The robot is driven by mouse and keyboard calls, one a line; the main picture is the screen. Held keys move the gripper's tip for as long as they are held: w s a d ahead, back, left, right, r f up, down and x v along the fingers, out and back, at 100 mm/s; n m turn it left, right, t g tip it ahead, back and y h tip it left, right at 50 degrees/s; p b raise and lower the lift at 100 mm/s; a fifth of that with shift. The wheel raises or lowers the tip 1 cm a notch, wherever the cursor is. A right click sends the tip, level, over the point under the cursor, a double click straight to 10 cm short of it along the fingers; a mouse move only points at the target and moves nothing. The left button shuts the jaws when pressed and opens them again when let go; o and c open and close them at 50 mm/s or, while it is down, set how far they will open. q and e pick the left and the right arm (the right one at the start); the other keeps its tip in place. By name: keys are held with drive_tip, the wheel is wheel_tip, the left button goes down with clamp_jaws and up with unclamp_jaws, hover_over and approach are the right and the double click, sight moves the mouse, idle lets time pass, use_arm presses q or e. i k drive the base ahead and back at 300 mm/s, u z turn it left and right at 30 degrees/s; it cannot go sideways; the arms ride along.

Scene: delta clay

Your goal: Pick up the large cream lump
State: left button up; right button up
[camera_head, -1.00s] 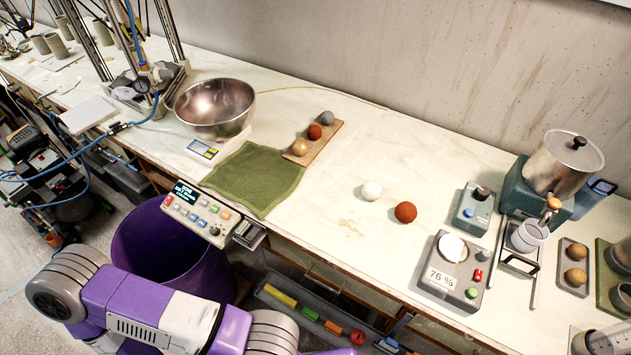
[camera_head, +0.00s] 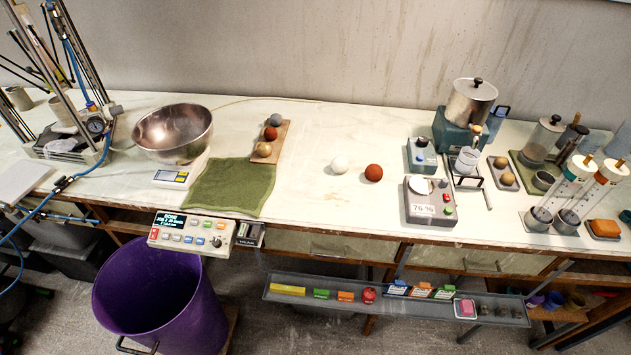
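The large cream lump (camera_head: 340,164) is a pale round ball on the bare middle of the white worktop. A red-brown lump (camera_head: 373,173) sits close to its right, with a small gap between them. Neither of my grippers shows in the head view, and nothing touches the cream lump.
A green cloth (camera_head: 232,186), metal bowl (camera_head: 173,133) and board (camera_head: 268,152) with three balls stand to the left. A grey device reading 76 % (camera_head: 431,203) stands right. A purple bin (camera_head: 150,300) and a tool tray (camera_head: 390,292) are below the front edge.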

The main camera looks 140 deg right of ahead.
sight(339, 164)
drive_tip(key=z, duration=4.7)
drive_tip(key=i, duration=0.45)
drive_tip(key=z, duration=0.15)
drive_tip(key=k, duration=0.5)
drive_tip(key=u, duration=2.95)
drive_tip(key=k, duration=0.95)
drive_tip(key=z, duration=1.2)
